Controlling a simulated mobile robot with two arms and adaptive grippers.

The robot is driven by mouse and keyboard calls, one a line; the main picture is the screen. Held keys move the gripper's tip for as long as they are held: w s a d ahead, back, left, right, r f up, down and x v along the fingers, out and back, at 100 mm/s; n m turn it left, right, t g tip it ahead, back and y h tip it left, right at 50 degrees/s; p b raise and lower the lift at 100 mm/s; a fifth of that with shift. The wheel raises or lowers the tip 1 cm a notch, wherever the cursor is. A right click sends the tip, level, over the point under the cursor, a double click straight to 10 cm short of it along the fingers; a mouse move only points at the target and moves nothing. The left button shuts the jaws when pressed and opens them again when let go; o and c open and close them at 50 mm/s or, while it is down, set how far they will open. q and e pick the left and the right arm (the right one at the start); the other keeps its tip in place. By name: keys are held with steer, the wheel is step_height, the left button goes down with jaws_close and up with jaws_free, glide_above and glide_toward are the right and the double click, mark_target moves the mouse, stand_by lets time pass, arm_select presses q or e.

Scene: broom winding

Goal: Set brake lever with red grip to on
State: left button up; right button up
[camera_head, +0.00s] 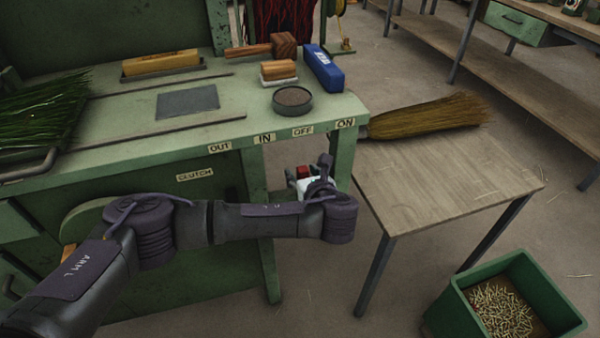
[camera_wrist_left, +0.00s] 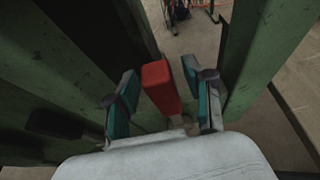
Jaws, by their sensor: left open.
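The brake lever's red grip (camera_head: 303,172) shows as a small patch under the bench's front edge, below the OFF label (camera_head: 303,132) and left of the ON label (camera_head: 346,123). In the left wrist view the red grip (camera_wrist_left: 160,90) stands between the two teal-padded fingers. My left gripper (camera_head: 298,178) is open around it, and the fingers look apart from it on both sides. The lever's lower part is hidden by my gripper body. My right gripper is not in view.
The green bench (camera_head: 185,150) has legs close on both sides of my left gripper. A wooden side table (camera_head: 440,185) with a broom (camera_head: 425,117) stands to the right. A green bin (camera_head: 460,305) is on the floor. OUT, IN and CLUTCH labels are further left.

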arm_select(q)
steer(key=shift+x, duration=1.25)
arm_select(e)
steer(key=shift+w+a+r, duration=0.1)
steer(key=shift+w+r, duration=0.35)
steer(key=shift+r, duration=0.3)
arm_select(q)
jaws_close()
